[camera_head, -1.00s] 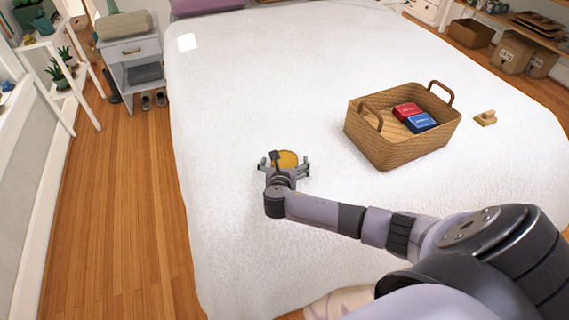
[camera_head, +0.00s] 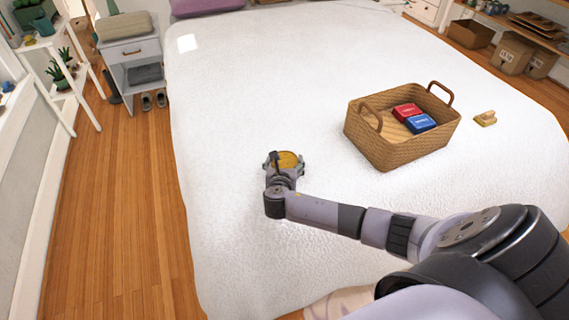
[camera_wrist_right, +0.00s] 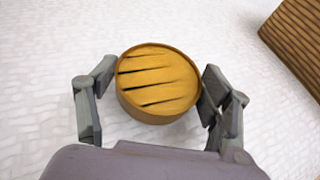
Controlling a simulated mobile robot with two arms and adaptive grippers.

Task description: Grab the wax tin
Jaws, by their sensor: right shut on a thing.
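The wax tin (camera_head: 289,159) is a round, yellow-orange tin on the white bed cover. In the right wrist view the tin (camera_wrist_right: 157,82) shows a ridged or slotted top and a brown rim. My right gripper (camera_head: 285,163) is shut on the tin, with one finger at each side of it. In the right wrist view the gripper's fingers (camera_wrist_right: 152,95) flank the tin; a narrow gap seems to show at the left. My left gripper is not in view.
A wicker basket (camera_head: 386,155) with a red box (camera_head: 407,111) and a blue box (camera_head: 421,123) stands to the right on the bed (camera_head: 240,80). A small tan object (camera_head: 485,118) lies right of the basket. The bed around the tin is clear.

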